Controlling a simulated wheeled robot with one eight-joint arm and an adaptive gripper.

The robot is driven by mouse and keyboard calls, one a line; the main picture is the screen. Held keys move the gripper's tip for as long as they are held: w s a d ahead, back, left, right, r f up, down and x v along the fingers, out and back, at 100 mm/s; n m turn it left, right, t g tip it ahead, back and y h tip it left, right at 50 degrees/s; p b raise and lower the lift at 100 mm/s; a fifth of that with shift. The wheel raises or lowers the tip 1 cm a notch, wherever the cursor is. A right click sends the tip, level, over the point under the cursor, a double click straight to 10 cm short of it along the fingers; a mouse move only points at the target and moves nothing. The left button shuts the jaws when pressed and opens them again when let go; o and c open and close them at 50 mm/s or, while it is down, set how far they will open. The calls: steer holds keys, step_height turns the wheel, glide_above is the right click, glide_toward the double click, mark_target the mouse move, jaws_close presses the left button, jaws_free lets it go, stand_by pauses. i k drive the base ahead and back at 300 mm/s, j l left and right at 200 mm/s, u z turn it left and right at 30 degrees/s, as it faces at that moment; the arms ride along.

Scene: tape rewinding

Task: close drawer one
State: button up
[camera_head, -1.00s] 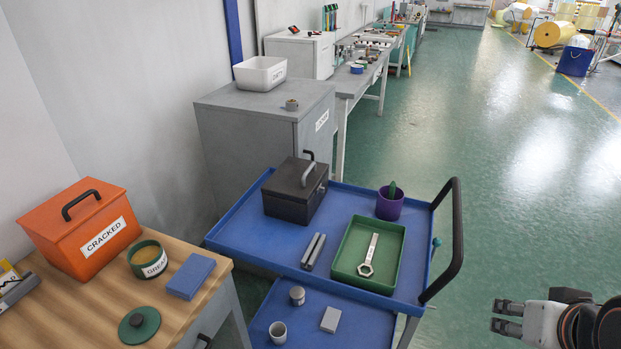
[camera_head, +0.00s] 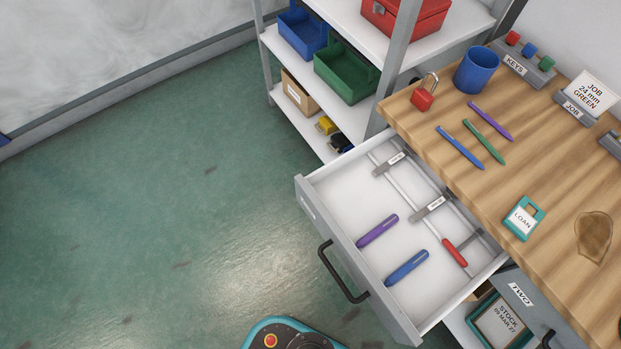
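An open drawer (camera_head: 345,201) with white inside and grey front sticks out from under a wooden workbench (camera_head: 548,185). Its black bar handle (camera_head: 341,274) faces lower left. A label on its front is too slanted to read. Inside lie a purple marker (camera_head: 377,231), a blue marker (camera_head: 406,268), a red-handled tool (camera_head: 454,252) and grey dividers with small labels. To its right is a second drawer front, labelled TWO (camera_head: 520,294). My gripper is not in view.
A red padlock (camera_head: 422,97), blue cup (camera_head: 476,70), several pens and a LOAN tag (camera_head: 523,217) lie on the bench. A shelf rack (camera_head: 300,68) with blue and green bins stands behind the drawer. Green floor (camera_head: 190,215) left of the drawer is clear.

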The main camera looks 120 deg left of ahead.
mark_target(344, 201)
steer(key=k+u, duration=0.1)
steer(key=u, duration=2.9)
steer(key=k+l+u, duration=0.1)
steer(key=u, duration=0.3)
steer(key=k+u, duration=0.15)
steer(key=u, duration=0.3)
steer(key=k+u, duration=0.15)
steer(key=u, duration=0.25)
